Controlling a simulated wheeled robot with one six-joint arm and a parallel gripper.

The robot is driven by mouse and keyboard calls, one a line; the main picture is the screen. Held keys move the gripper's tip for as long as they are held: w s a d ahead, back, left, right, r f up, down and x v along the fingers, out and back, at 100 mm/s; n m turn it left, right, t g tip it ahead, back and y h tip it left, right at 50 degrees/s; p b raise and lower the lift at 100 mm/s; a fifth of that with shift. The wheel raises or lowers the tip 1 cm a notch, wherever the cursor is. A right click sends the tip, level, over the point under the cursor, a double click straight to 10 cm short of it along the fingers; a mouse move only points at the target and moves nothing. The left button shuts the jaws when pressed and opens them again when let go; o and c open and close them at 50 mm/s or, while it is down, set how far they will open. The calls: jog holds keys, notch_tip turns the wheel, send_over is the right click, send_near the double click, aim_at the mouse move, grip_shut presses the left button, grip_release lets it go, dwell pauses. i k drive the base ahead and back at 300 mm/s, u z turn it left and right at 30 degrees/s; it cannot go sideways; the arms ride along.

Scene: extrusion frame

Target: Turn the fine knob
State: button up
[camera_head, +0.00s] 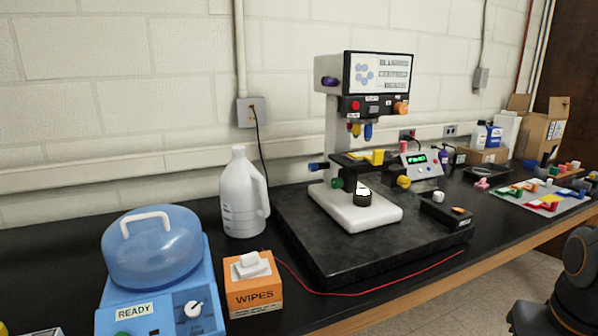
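A white and black microscope (335,130) with a screen stands upright on a dark slab on the bench. It carries several coloured knobs: a yellow knob (403,182) at the right of the stage, a green knob (338,183) and a blue knob (318,166) at the left, an orange knob (401,108) under the screen, and a purple knob (329,81) on the head's left side. I cannot tell from labels which is the fine knob. Dark links of my arm show at the lower right edge, well apart from the microscope. My gripper is not in view.
A blue centrifuge (155,262), an orange wipes box (252,285) and a white jug (243,195) stand left of the slab (350,262). A small black control box (446,210) sits on the slab's right. A red cable (375,291) runs along the bench front. Boxes and bottles stand farther right.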

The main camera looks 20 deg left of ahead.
aim_at(313, 167)
jog(key=u, duration=1.45)
